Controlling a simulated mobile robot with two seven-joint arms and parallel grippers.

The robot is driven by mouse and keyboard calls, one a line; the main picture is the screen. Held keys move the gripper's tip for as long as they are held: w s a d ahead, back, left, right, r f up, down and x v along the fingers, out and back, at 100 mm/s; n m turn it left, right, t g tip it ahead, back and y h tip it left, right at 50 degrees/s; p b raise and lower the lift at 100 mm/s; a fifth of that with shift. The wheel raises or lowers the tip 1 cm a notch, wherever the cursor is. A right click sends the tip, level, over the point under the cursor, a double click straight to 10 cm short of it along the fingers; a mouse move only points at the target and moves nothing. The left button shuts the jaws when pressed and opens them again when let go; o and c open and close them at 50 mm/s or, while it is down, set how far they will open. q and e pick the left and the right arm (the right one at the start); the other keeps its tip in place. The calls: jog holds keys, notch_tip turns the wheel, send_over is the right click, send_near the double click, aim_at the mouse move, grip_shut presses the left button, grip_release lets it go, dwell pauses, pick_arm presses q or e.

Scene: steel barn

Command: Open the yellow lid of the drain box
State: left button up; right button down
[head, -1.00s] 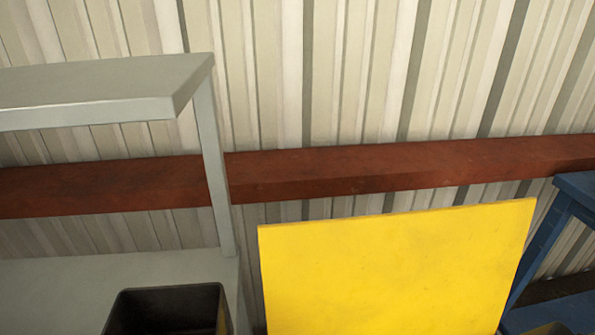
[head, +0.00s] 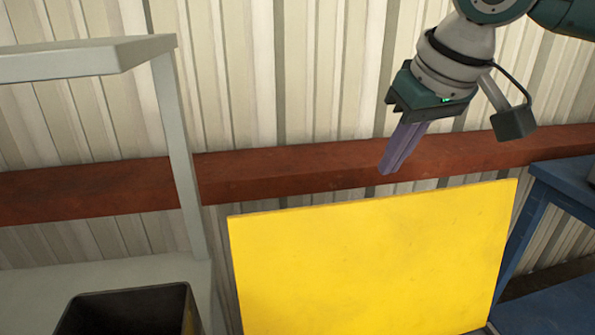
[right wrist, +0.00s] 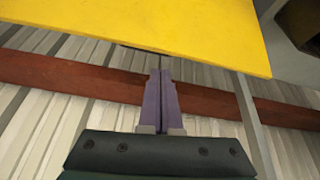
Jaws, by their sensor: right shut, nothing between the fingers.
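The yellow lid (head: 370,265) shows as a large flat panel standing raised at a steep angle in the lower middle of the head view. In the right wrist view the yellow lid (right wrist: 140,30) fills the top. The drain box under it is not visible. My right gripper (head: 388,170) points down just above the lid's top edge in the head view, its purple fingers shut and empty. In the right wrist view the fingertips (right wrist: 160,74) are close to the lid's edge; I cannot tell whether they touch it. My left gripper is not in view.
A grey shelf unit (head: 90,58) stands at the left, with a dark open bin (head: 130,312) on its lower surface. A blue stand (head: 555,190) is at the right. A red-brown beam (head: 290,172) runs along the corrugated wall behind.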

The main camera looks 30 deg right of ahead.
jog(key=shift+m+h, duration=0.3)
jog(key=shift+m, duration=0.5)
jog(key=d, duration=0.1)
jog(key=d+r, duration=0.1)
jog(key=w+d+r, duration=0.1)
jog(key=shift+d, duration=0.5)
notch_tip(320, 180, down, 8)
jog(key=shift+w+r+p, duration=0.15)
jog(key=shift+w+p, duration=0.05)
jog(key=shift+p, duration=0.15)
